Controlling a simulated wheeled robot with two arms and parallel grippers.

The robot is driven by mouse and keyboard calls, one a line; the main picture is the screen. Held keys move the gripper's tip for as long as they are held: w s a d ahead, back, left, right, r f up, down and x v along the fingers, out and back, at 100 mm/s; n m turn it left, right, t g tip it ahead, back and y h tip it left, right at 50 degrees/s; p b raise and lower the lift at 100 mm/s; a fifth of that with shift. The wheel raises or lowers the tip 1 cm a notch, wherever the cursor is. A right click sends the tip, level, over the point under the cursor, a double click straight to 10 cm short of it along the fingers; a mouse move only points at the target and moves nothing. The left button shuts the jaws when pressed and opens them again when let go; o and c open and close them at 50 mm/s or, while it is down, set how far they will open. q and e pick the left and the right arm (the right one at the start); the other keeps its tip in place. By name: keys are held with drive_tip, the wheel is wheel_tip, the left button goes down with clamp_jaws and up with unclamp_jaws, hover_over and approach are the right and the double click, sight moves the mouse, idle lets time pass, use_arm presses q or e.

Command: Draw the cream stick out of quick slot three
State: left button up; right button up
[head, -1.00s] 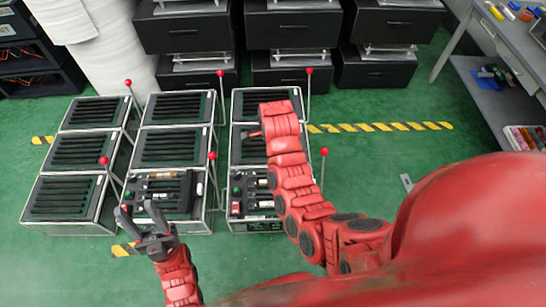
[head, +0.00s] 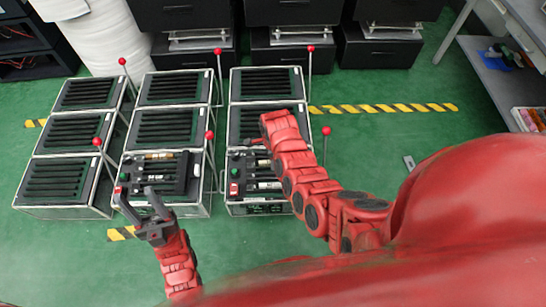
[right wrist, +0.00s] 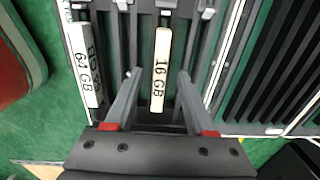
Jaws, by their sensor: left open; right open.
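In the right wrist view a cream stick marked 16 GB (right wrist: 160,70) stands in a dark slot between grey rails. My right gripper (right wrist: 159,76) is open, one finger on each side of the stick, with gaps visible. In the head view my right arm reaches over the right column of boxes, and its fingers are mostly hidden. A white stick marked 64 GB (right wrist: 86,62) is to the left in the wrist view. My left gripper (head: 137,199) is open and empty at the front edge of the front middle box (head: 185,208). Slot numbers are not readable.
Red-knobbed levers stand beside the boxes, including one (head: 326,131) right of my right arm and one (head: 210,135) between columns. The front middle box holds a tan stick (head: 160,156).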

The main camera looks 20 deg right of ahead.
clamp_jaws()
idle(0.6)
idle(1.3)
